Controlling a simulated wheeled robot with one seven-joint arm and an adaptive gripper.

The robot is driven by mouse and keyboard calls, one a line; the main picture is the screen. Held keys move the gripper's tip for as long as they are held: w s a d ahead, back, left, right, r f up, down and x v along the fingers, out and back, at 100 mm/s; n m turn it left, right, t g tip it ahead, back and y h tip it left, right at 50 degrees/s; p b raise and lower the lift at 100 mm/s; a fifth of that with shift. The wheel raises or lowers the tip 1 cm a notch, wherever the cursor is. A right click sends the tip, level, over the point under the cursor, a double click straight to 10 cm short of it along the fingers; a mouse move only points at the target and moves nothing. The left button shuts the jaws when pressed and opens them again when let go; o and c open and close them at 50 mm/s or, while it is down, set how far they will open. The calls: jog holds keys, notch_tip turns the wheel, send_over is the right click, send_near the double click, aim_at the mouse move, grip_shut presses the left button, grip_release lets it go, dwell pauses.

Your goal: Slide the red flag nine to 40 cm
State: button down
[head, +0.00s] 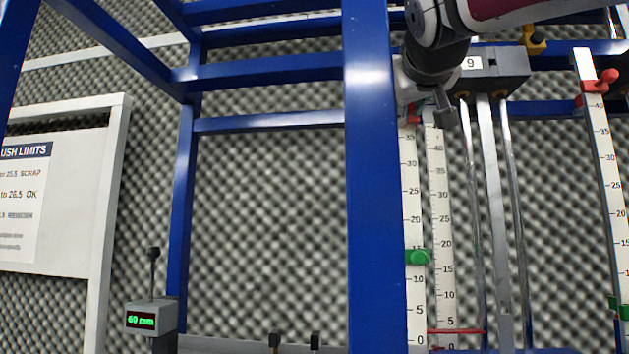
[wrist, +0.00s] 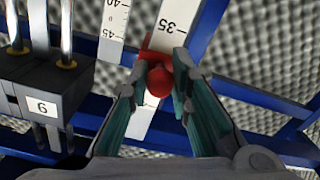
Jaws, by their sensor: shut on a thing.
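The red flag (wrist: 160,82) of station nine sits on a white scale strip (head: 414,190) and shows between my fingers in the wrist view. My gripper (wrist: 161,72) is shut on it, one finger on each side. In the head view the red flag (head: 413,115) shows only partly beside my gripper (head: 424,106), near the strip's upper end. It stands above the 35 mark; the exact reading is hidden by my gripper. A green flag (head: 418,257) sits lower on the same strip, near 15. The station's block bears a "9" label (head: 471,63).
A second scale (head: 440,200) with a thin red pointer (head: 455,331) near its bottom stands right beside the strip, then metal rods (head: 490,200). A blue post (head: 372,180) stands close on the left. Another strip (head: 604,150) with red and green flags is at far right.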

jog(key=c, duration=1.4)
grip_release()
jog(key=s, duration=0.4)
jog(key=s+a, duration=0.1)
jog(key=s, duration=0.2)
jog(key=s+a, duration=0.1)
jog(key=s, duration=0.3)
jog(key=shift+s+a, duration=0.15)
jog(key=shift+s, duration=0.2)
jog(key=shift+f, duration=0.15)
